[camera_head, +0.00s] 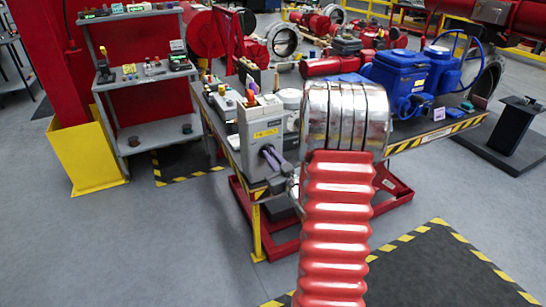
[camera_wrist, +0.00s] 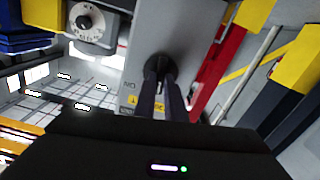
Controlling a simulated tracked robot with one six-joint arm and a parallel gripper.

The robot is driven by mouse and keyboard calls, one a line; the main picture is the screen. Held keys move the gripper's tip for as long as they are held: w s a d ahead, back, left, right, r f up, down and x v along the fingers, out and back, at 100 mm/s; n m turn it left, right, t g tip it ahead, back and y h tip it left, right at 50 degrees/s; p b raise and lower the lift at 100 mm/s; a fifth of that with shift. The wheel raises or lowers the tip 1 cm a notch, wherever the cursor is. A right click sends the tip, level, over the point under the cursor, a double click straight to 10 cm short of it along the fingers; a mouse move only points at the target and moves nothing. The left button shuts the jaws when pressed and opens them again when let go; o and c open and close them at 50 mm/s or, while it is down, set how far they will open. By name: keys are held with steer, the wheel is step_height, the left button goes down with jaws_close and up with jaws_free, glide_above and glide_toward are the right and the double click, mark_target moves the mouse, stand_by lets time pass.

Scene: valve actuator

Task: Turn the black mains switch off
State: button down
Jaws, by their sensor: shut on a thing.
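The black mains switch (camera_wrist: 157,66) is a round dark knob on the face of a grey box in the wrist view. The grey box (camera_head: 252,128) stands at the bench's near left corner in the head view, with a yellow label on its front. My gripper (camera_wrist: 161,82) has its two dark fingers on either side of the switch, shut on it. The fingers cover part of the knob, so its exact angle is hard to tell. In the head view my gripper (camera_head: 272,156) meets the front of the box, below the label.
A white dial (camera_wrist: 86,22) is on a grey part left of the switch in the wrist view. Blue actuators (camera_head: 402,75) stand on the bench to the right. A shelf rack (camera_head: 150,132) and a yellow-based red post (camera_head: 92,150) stand left. Grey floor lies open at front left.

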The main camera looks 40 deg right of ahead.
steer(key=n, duration=0.6)
steer(key=shift+a+f+n, duration=0.2)
steer(key=shift+f+n, duration=0.1)
stand_by(0.3)
steer(key=c, duration=2.2)
jaws_free()
steer(key=o, duration=0.4)
steer(key=shift+r, duration=0.1)
